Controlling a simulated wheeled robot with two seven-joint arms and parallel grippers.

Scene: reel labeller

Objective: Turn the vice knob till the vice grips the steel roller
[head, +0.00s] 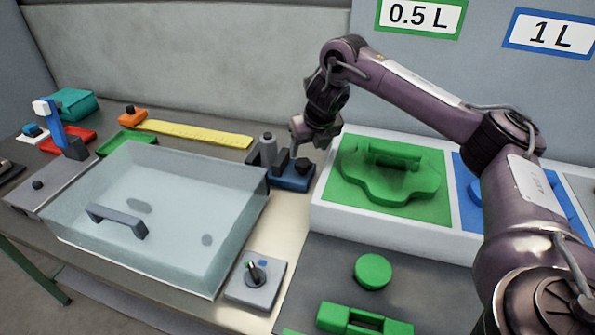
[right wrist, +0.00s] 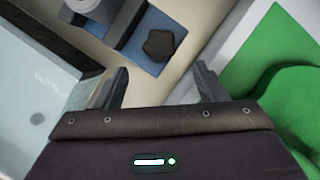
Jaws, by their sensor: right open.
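The vice has a blue base (head: 290,180) and grey jaws, and stands on the bench right of the clear tank. The steel roller (head: 267,150), a grey upright cylinder, is at the vice's left end; its top shows partly at the upper edge of the right wrist view (right wrist: 84,4). The dark lobed vice knob (head: 302,164) is on the right part of the base; it lies ahead of the fingers in the right wrist view (right wrist: 160,44). My right gripper (head: 301,140) is open and empty just above the knob, its fingers (right wrist: 161,72) apart. Whether the jaws touch the roller is unclear.
The clear tank (head: 165,205) with a grey handle stands left of the vice. A white-framed tray (head: 330,215) with green inserts stands close on the right. A yellow ruler (head: 195,133) lies behind. A grey switch box (head: 255,285) sits in front.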

